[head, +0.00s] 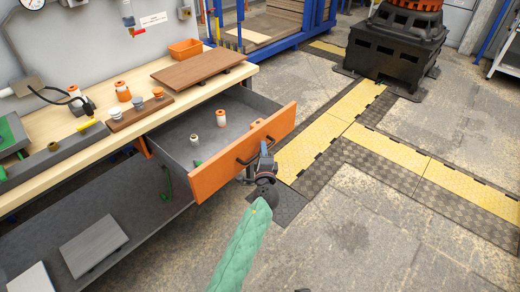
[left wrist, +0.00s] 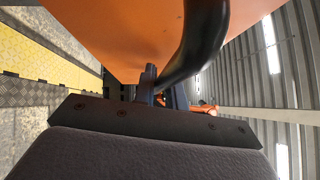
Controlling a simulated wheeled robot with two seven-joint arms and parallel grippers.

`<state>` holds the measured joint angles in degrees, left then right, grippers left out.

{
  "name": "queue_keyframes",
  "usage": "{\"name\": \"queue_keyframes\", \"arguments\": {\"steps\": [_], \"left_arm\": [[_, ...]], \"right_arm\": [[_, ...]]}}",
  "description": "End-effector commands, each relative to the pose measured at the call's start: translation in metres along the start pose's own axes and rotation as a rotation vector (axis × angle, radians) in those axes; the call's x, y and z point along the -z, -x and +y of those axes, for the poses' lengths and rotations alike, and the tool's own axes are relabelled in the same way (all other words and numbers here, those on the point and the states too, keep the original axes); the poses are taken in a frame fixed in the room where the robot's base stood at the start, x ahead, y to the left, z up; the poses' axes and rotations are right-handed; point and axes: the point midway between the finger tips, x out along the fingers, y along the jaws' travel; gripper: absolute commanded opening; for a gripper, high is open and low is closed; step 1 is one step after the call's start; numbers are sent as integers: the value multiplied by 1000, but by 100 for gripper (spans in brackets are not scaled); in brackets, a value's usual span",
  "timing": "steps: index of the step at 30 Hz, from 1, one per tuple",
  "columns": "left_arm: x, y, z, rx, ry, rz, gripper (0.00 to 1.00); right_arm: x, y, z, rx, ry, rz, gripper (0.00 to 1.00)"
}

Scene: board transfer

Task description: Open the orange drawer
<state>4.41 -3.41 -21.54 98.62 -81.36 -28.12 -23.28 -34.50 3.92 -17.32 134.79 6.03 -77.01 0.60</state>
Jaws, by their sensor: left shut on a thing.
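The orange drawer (head: 222,175) is pulled well out from the workbench, with its grey inside open to view. Two small white and orange pieces and a small green thing lie in it. Its black handle (head: 252,152) is on the orange front. My left gripper (head: 265,150) is at the right part of this handle, shut on it. In the left wrist view the dark handle bar (left wrist: 198,45) runs down to my fingers (left wrist: 160,85), with the orange drawer front (left wrist: 110,30) behind it. My right gripper is not in view.
The workbench top (head: 85,125) carries a brown board (head: 190,72), a smaller board with several pieces, and an orange bin (head: 185,48). A lower grey shelf (head: 130,210) lies below. Open floor with yellow mats (head: 350,115) is at the right; a black machine base (head: 395,50) stands behind.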

Motion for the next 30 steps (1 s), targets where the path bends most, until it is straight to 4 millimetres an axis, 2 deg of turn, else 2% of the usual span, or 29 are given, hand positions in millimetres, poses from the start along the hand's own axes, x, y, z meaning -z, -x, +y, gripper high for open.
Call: {"name": "queue_keyframes", "arguments": {"steps": [7, 8, 11, 22, 28, 30], "left_arm": [[0, 0, 2, -2, -1, -1, 0], [0, 0, 2, -2, -1, -1, 15], [0, 0, 2, -2, -1, -1, 34], [0, 4, 2, -1, 0, 0, 34], [0, 30, 4, -2, 0, 0, 34], [0, 41, 4, -2, 1, 0, 34]], "right_arm": [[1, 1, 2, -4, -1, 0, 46], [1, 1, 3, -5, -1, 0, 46], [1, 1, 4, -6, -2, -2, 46], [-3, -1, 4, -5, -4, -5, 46], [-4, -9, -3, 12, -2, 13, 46], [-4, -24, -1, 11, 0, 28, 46]]}}
